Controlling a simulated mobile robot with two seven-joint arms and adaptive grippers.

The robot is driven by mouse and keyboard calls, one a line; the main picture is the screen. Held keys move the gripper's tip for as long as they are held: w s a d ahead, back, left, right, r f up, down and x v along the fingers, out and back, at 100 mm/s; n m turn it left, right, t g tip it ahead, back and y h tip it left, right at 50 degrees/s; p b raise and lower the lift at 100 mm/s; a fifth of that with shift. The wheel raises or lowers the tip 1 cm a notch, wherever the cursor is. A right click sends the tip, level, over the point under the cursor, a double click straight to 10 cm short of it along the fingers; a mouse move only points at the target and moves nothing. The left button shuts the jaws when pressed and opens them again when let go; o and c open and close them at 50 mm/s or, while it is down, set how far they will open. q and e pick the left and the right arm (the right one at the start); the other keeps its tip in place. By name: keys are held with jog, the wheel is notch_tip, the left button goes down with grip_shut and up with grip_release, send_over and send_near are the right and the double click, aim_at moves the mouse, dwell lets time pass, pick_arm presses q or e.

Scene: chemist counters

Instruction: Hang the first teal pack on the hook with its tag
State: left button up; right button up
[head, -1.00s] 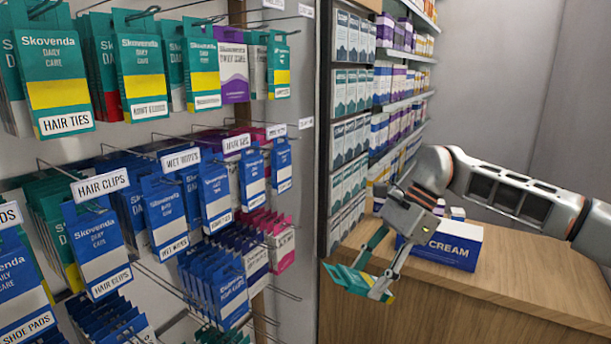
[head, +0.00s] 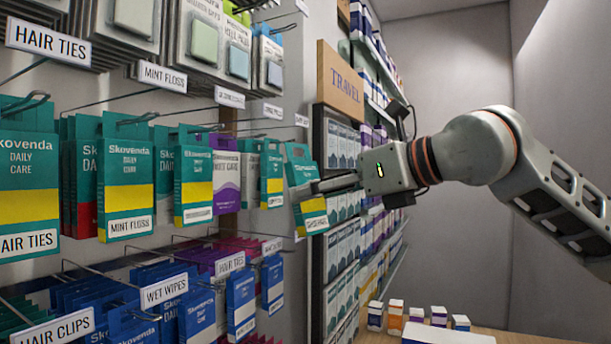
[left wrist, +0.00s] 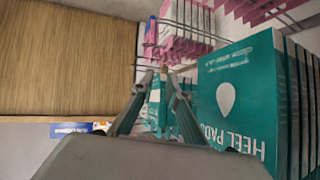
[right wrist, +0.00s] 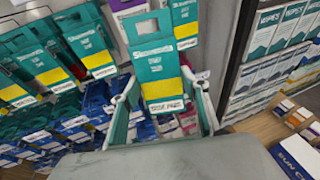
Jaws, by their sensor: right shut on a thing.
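My right gripper (head: 306,188) is shut on a teal pack (head: 311,214) with a yellow band and a white label. It holds the pack upright in the air, just right of the rack's teal packs. In the right wrist view the pack (right wrist: 160,68) sits between the two fingers, its cut-out at the top; its label is too small to read surely. Hooks with white tags stick out of the rack, among them one tagged MINT FLOSS (head: 162,77). My left gripper (left wrist: 162,76) shows only in the left wrist view, its fingertips close together beside hanging packs.
Teal packs (head: 126,185) and blue packs (head: 240,300) hang in rows on the left. Shelves of boxes (head: 341,145) stand behind my right gripper. A wooden counter with several small boxes (head: 438,316) is below. A HEEL PADS pack (left wrist: 235,95) hangs right of my left gripper.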

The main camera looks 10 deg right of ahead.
aim_at(302, 172)
jog(key=r, duration=0.3)
jog(key=shift+s+a+r+t, duration=0.15)
jog(key=shift+s+r+t, duration=0.1)
jog(key=shift+t, duration=0.05)
jog(key=shift+w+a+f, duration=0.1)
jog(key=shift+w+a, duration=0.2)
jog(key=shift+a, duration=0.2)
jog(key=shift+w+a+f, duration=0.1)
jog(key=shift+w+a, duration=0.2)
jog(key=shift+a, duration=0.2)
jog(key=w+a, duration=0.6)
jog(key=a, duration=0.2)
jog(key=shift+a+f, duration=0.3)
jog(key=shift+f, duration=0.1)
pick_arm(q)
jog(key=shift+w+a+r, duration=0.1)
dwell(0.4)
pick_arm(e)
jog(key=o, duration=1.2)
jog(key=shift+s, duration=0.1)
jog(key=shift+c, duration=0.2)
